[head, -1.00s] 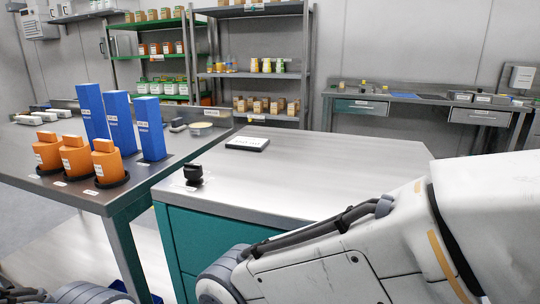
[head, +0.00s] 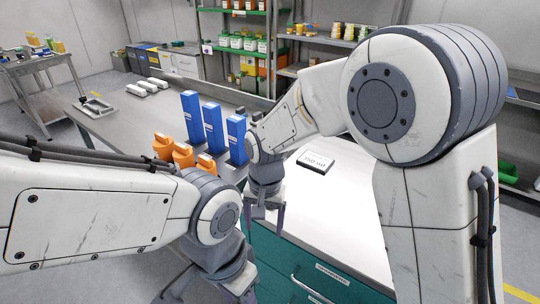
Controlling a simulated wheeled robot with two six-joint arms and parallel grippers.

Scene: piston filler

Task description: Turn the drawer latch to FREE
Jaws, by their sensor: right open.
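The teal drawer cabinet (head: 285,252) with a pale metal top stands in the middle of the head view. The drawer latch is not visible; my right gripper and wrist cover the left part of the top. My right gripper (head: 264,214) points down over the cabinet's near left edge, with its two fingers apart and nothing seen between them. I cannot tell whether it touches anything. My left arm comes in from the left, and its gripper (head: 205,284) is low at the bottom, partly cut off, with its jaw state unclear.
A small sign reading 350 ml (head: 315,162) lies on the cabinet top. Blue upright boxes (head: 213,124) and orange containers (head: 183,155) stand on the side table (head: 118,124) to the left. A drawer handle (head: 310,289) shows on the front. Shelves stand behind.

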